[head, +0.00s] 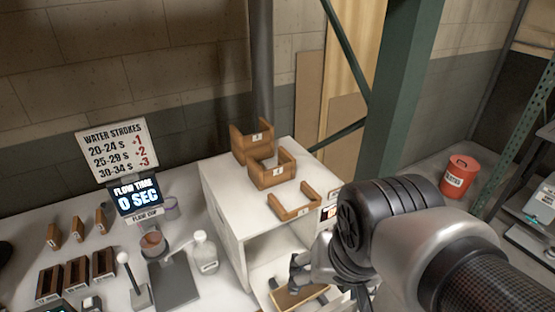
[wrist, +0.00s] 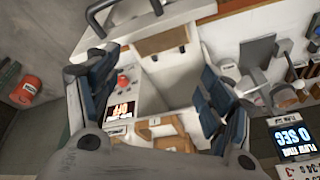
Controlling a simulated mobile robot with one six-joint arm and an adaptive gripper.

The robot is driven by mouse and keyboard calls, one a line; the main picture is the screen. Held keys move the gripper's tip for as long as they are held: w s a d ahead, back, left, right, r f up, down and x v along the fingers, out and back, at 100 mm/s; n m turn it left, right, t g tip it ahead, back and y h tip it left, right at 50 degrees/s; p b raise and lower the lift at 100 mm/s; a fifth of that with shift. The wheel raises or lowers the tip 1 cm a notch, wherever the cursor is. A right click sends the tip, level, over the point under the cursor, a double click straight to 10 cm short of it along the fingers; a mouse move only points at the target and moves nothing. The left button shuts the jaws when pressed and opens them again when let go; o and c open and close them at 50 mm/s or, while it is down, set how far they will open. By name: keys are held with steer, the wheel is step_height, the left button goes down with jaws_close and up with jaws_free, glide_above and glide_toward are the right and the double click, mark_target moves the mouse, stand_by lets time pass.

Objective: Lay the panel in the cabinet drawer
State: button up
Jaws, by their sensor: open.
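The panel (head: 297,298) is a flat tan board with a darker edge, low at the front of the white cabinet (head: 225,212). In the wrist view the panel (wrist: 163,41) lies on a white surface that looks like the pulled-out drawer (wrist: 172,14), near a dark bar handle (wrist: 119,8). My gripper (head: 303,268) is just above the panel in the head view and partly covers the cabinet front. In the wrist view my gripper (wrist: 158,85) has its dark fingers wide apart, with nothing between them. I cannot tell whether the panel lies fully flat.
Several wooden trays (head: 293,211) stand on the cabinet top. A white bottle (head: 205,253), a flow timer (head: 139,197) and dark wooden blocks (head: 76,275) are on the left bench. A red knob (wrist: 123,81) is beside the cabinet opening. A red bucket (head: 459,177) stands far right.

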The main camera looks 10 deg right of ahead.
steer(key=s+n, duration=0.2)
steer(key=s+n+t, duration=0.1)
steer(key=shift+s+r, duration=0.2)
steer(key=shift+r, duration=0.15)
steer(key=shift+f+b, duration=0.85)
steer(key=shift+f, duration=0.05)
steer(key=shift+r, duration=0.2)
steer(key=shift+c, duration=0.6)
